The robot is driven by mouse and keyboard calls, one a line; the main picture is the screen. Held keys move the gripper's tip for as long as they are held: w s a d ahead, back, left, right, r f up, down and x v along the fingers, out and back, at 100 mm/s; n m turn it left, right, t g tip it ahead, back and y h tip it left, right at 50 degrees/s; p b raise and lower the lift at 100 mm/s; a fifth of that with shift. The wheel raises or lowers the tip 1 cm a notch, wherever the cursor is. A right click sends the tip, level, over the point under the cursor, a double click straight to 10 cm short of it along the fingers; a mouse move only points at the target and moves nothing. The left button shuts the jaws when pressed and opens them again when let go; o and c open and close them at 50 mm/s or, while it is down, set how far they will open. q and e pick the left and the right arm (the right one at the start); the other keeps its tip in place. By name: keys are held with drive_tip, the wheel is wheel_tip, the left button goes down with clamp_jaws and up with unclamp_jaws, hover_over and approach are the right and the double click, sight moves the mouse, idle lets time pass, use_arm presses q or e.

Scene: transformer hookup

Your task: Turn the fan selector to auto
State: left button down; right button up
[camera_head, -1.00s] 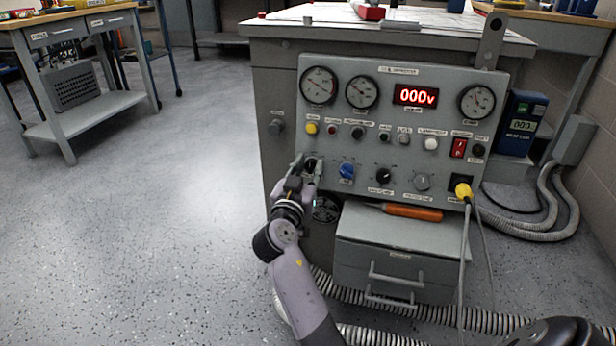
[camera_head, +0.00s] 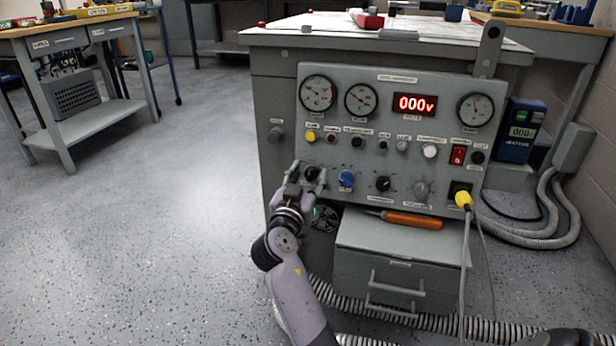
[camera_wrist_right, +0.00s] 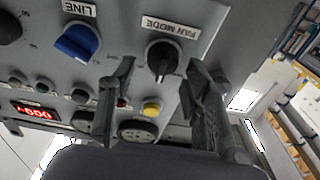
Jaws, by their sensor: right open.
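The fan selector is a round black knob (camera_wrist_right: 162,60) beside the label FAN MODE in the right wrist view. It also shows at the lower left of the grey control panel in the head view (camera_head: 311,174). My right gripper (camera_wrist_right: 161,66) is open, with one finger on each side of the knob and visible gaps between. In the head view the right gripper (camera_head: 309,170) is in front of the panel at the knob and partly covers it. I cannot read which position the knob points to. My left gripper is not in view.
A blue knob (camera_head: 346,179) sits just right of the selector. A yellow button (camera_head: 310,136) is above it. An orange-handled screwdriver (camera_head: 412,220) lies on the drawer box (camera_head: 395,250) below. A yellow plug (camera_head: 463,200) with a cable is at the panel's lower right.

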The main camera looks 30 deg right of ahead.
wheel_tip(320, 180, up, 10)
idle(0.6)
